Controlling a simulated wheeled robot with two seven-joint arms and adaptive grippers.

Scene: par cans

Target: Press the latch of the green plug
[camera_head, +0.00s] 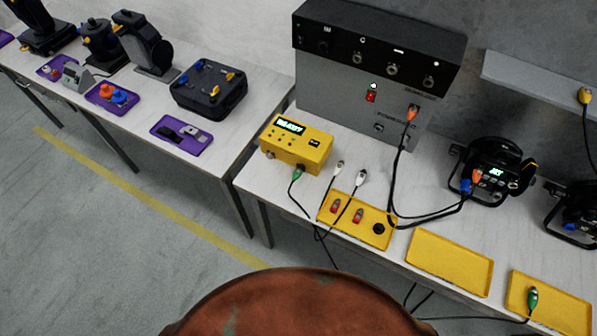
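Two plugs with green bodies show in the head view. One green plug (297,173) is at the front lower edge of the yellow box (297,143) with a lit display, with a black cable hanging from it. The other green plug (532,298) is on the yellow tray (570,316) at the lower right, with its cable running left. The latches are too small to make out on either plug. Neither of my grippers is in view.
A grey power unit (350,92) stands behind the yellow box. Round black lamps (492,170) stand on the right. A yellow tray (390,238) holds red parts, beside an empty one (450,262). Black cables cross the table (270,185). A rusty rounded surface (300,305) fills the bottom centre.

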